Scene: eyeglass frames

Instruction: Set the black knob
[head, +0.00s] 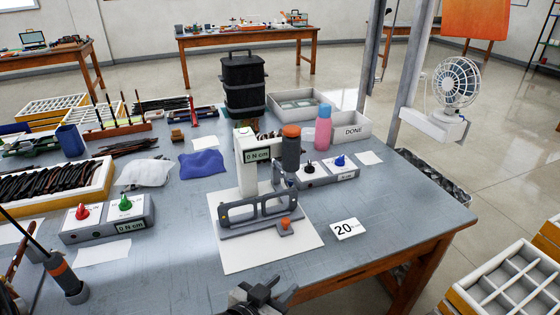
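The black knob (309,168) sits on the left part of a grey control box (326,178), beside a blue knob (340,161) on the same box. The box is behind and right of the grey press with an orange-topped cylinder (291,150), which partly hides its left end. My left gripper (262,293) is at the bottom edge of the head view, well in front of the box and apart from the knob. It is partly cut off, and its finger gap is unclear. My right gripper is not in view.
A grey frame fixture (259,212) lies on a white sheet (232,255) before the press. A pink bottle (323,127) and DONE tray (352,127) stand behind. Another box with red and green knobs (108,218) is left.

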